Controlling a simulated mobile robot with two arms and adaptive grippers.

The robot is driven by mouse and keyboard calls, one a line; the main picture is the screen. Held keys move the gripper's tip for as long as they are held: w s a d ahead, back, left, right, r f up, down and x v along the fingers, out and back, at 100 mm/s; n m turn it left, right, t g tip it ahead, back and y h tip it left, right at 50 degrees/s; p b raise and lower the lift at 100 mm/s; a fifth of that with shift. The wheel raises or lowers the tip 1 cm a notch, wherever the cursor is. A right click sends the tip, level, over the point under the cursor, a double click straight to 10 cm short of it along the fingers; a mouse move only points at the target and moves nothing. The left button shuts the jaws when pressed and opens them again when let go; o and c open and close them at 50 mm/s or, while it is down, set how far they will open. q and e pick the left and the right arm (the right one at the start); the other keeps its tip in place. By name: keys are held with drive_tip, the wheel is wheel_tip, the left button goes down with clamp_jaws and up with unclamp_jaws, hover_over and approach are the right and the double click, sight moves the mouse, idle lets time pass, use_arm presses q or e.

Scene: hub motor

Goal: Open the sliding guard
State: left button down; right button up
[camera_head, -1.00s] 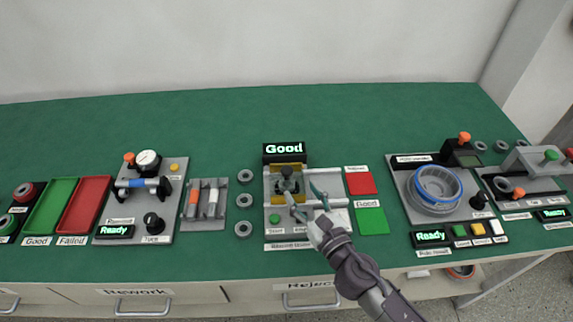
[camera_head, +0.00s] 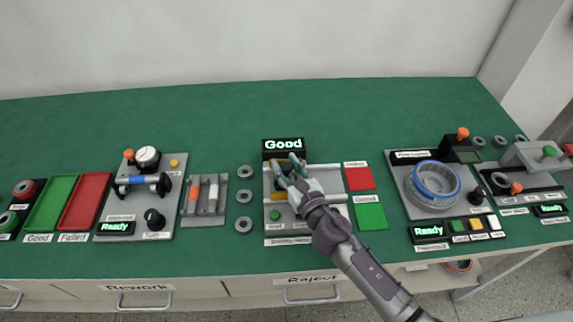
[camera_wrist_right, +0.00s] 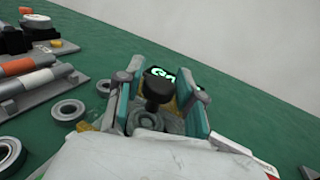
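The station with the lit "Good" display (camera_head: 283,144) sits at the middle of the green bench and has light rails and a yellow area. My right gripper (camera_head: 287,167) is over the left part of this station, fingers spread. In the right wrist view its teal fingers (camera_wrist_right: 158,105) stand apart on either side of a black knob (camera_wrist_right: 156,88); I cannot tell whether they touch it. The gripper hides most of the yellow area in the head view. I cannot clearly make out the guard panel. My left gripper is not in view.
A red pad (camera_head: 358,179) and a green pad (camera_head: 371,217) lie right of the station. Several grey rings (camera_head: 244,196) lie to its left, beside a rack (camera_head: 205,204) of rods. The bench behind is clear.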

drive_tip(key=c, duration=0.5)
clamp_jaws()
drive_tip(key=d, duration=0.8)
drive_tip(key=shift+d+b, duration=0.35)
drive_tip(key=o, duration=1)
unclamp_jaws()
drive_tip(key=v, duration=1.2)
drive_tip(key=shift+f, duration=0.1)
